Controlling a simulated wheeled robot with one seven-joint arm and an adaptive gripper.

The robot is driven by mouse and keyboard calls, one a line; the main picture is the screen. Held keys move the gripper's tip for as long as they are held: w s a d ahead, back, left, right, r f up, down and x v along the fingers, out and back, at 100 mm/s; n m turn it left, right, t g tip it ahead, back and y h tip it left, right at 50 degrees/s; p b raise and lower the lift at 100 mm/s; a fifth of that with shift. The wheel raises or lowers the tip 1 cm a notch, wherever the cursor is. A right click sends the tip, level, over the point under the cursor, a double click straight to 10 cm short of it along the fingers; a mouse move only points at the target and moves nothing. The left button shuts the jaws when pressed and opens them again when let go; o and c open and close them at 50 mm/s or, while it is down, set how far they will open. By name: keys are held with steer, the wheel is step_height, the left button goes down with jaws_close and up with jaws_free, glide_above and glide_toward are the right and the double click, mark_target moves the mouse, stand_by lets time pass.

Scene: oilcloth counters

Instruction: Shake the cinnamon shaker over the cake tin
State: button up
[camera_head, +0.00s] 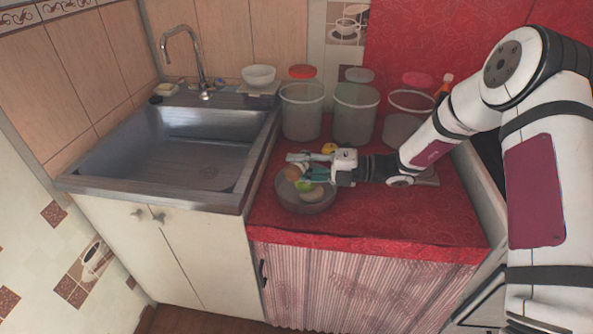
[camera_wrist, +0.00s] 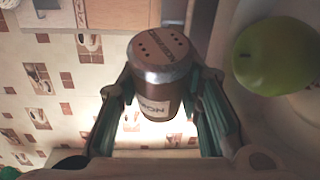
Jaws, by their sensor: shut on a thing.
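My gripper (camera_head: 307,166) is shut on the cinnamon shaker (camera_wrist: 160,75), which sits between both fingers in the wrist view. The shaker is a small cylinder with a copper-coloured, perforated, lettered lid, a metal rim and a partly hidden label. The lid is towards the top of the wrist picture; its true tilt is hard to tell. In the head view my gripper is above a round grey vessel (camera_head: 305,208) on the red counter, the likeliest cake tin. A green apple (camera_head: 304,185) and other rounded items show in it. The apple also appears beside the shaker in the wrist view (camera_wrist: 274,55).
Three large lidded-style jars (camera_head: 302,110) (camera_head: 354,115) (camera_head: 405,122) stand behind the vessel. A small yellow item (camera_head: 329,148) lies behind my gripper. A sink (camera_head: 170,155) is on the left, with a white bowl (camera_head: 258,75) behind it. The counter's front right is clear.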

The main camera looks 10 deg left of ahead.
steer(key=n, duration=0.1)
steer(key=f+n+h, duration=0.1)
steer(key=n+t, duration=0.1)
steer(key=n, duration=0.1)
steer(key=shift+w+f+h+b, duration=0.2)
steer(key=shift+f+h+b, duration=0.05)
steer(key=shift+h+b, duration=0.15)
steer(key=shift+w+d+r+n+h+p, duration=0.15)
steer(key=shift+r+n+h+p, duration=0.25)
steer(key=shift+r+n+p, duration=0.6)
steer(key=shift+w+d+r+n+t+h+p, duration=0.1)
steer(key=shift+w+r+n+t+h+p, duration=0.1)
steer(key=shift+r+n+t+p, duration=0.3)
steer(key=shift+w+d+r+n+t+h+p, duration=0.1)
steer(key=shift+w+r+n+h+p, duration=0.15)
steer(key=shift+r, duration=0.4)
steer(key=shift+w+d+r+n+t+h+p, duration=0.15)
steer(key=shift+r+n+t+p, duration=0.25)
steer(key=shift+r, duration=0.2)
steer(key=shift+s+a, duration=0.1)
steer(key=shift+s+r+n+t+p, duration=0.1)
steer(key=shift+r+n+t+p, duration=0.25)
steer(key=shift+r+n, duration=0.3)
steer(key=r+n+t, duration=0.1)
steer(key=n+h, duration=0.1)
steer(key=shift+r+n+t, duration=0.35)
steer(key=shift+n, duration=0.05)
